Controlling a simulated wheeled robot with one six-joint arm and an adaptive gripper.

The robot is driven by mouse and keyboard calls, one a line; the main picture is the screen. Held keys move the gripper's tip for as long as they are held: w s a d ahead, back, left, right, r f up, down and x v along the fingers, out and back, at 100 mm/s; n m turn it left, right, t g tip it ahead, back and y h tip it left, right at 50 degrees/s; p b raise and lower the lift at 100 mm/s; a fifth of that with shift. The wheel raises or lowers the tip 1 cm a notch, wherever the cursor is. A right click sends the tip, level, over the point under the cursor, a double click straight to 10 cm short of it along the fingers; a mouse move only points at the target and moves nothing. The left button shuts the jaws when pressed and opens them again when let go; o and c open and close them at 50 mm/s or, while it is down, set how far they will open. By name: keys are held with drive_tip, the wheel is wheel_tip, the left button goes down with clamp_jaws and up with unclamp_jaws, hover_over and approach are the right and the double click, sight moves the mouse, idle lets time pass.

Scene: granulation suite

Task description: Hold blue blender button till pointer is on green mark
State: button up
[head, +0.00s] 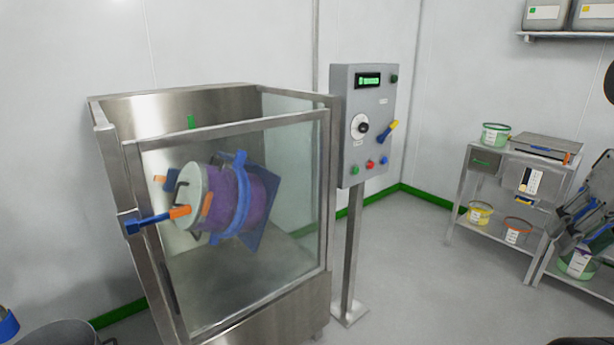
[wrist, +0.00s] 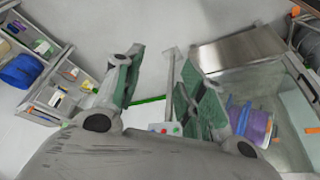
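The blue button (head: 384,160) is at the right end of a row on the grey control panel (head: 346,140), beside a red button (head: 370,164) and a green button (head: 355,169). A purple drum (head: 225,195) with blue bands lies tilted inside the glazed blender enclosure. A green mark (head: 191,122) shows behind the glass above the drum. Orange pieces show around the drum; I cannot tell which is the pointer. My gripper (head: 582,210) is at the right edge, apart from the panel. In the wrist view, its green-padded fingers (wrist: 158,80) are apart and empty.
The panel has a lit display, a white dial (head: 362,127) and a yellow-and-blue lever (head: 387,131). A steel cart (head: 486,220) with tubs stands right. The floor between panel and cart is clear.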

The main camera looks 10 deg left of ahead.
drive_tip(key=shift+c, duration=0.5)
clamp_jaws()
idle(1.0)
